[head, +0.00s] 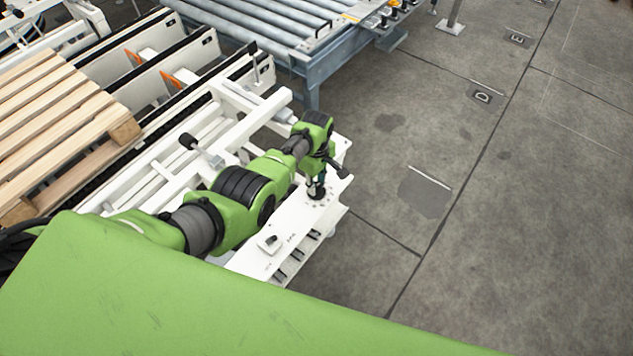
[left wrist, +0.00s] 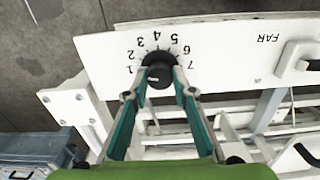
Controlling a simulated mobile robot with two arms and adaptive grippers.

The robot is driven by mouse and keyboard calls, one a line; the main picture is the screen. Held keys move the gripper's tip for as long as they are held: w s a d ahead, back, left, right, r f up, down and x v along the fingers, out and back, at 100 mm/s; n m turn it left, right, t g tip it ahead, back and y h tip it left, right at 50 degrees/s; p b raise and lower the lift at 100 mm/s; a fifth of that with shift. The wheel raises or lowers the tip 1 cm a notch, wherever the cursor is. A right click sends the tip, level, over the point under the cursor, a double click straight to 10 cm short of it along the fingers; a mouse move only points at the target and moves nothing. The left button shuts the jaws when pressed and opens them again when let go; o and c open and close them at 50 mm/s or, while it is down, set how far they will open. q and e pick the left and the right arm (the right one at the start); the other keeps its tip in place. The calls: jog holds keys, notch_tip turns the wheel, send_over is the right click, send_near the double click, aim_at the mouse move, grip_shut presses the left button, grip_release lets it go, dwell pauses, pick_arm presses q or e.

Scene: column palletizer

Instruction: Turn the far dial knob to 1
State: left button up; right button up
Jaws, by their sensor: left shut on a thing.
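The far dial knob (left wrist: 159,73) is black and round, inside a ring of numbers 1 to 7 on a white panel (left wrist: 225,45). A small light mark shows on its face toward the lower left, roughly the side of the 1; its exact reading is unclear. My left gripper (left wrist: 158,80) is shut on the knob, a finger on each side. In the head view my left gripper (head: 317,187) reaches down onto the knob (head: 316,194) at the panel's far end. My right gripper is not in view.
The panel also carries a small lever switch (head: 271,241) and several dark slots along its right edge. A "FAR" label shows in the left wrist view. A wooden pallet (head: 60,125) lies at left, a roller conveyor (head: 265,25) behind. The floor at right is clear.

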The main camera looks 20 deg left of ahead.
pick_arm(q)
jog(key=shift+w+n, duration=0.1)
jog(key=shift+n, duration=1.2)
jog(key=o, duration=1.1)
jog(key=shift+r, duration=0.1)
notch_tip(320, 180, up, 12)
